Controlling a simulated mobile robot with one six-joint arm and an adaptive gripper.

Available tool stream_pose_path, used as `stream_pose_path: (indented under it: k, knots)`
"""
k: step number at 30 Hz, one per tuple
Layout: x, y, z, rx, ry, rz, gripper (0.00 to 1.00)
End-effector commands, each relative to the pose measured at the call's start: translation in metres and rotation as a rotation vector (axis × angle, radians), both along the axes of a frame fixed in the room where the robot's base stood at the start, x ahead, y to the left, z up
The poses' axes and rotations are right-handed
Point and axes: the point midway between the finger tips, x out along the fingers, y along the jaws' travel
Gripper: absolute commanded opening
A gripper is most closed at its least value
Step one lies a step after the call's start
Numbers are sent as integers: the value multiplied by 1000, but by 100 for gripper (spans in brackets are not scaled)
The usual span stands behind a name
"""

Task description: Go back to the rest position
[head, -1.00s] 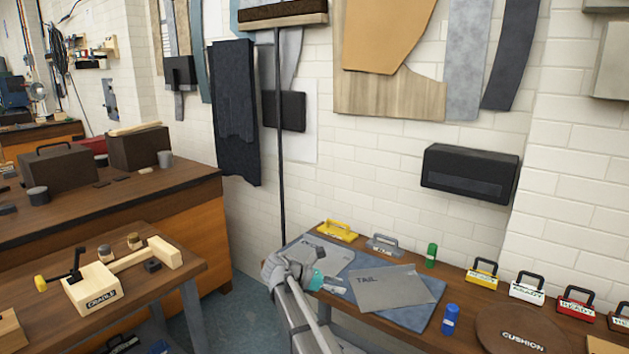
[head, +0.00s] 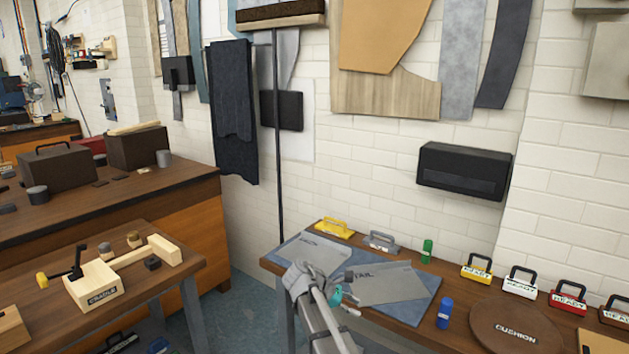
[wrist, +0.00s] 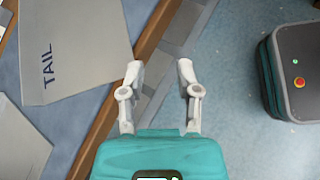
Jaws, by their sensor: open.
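My gripper (wrist: 160,88) is open and empty in the wrist view, its two pale fingers apart over the table's wooden edge and the blue floor. In the head view my grey arm reaches up from the bottom to the front edge of the right-hand table (head: 400,318), and its wrist hides part of that edge. The grey TAIL panel (head: 385,283) lies on a blue mat (head: 425,305) just past my wrist. The TAIL panel also shows at upper left in the wrist view (wrist: 85,45). Another grey lettered panel (head: 312,250) lies to its left.
A workbench with a wooden CRADLE (head: 95,285) is at left. Open floor (head: 235,310) lies between.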

Motion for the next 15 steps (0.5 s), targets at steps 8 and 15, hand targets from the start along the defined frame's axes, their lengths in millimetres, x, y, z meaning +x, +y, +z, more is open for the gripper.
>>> stream_pose_path:
  k: [8,15]
  knots:
    - [-59,-42,-35,267,-207,-276,43]
    - [-113,-61,-61,514,-394,-624,43]
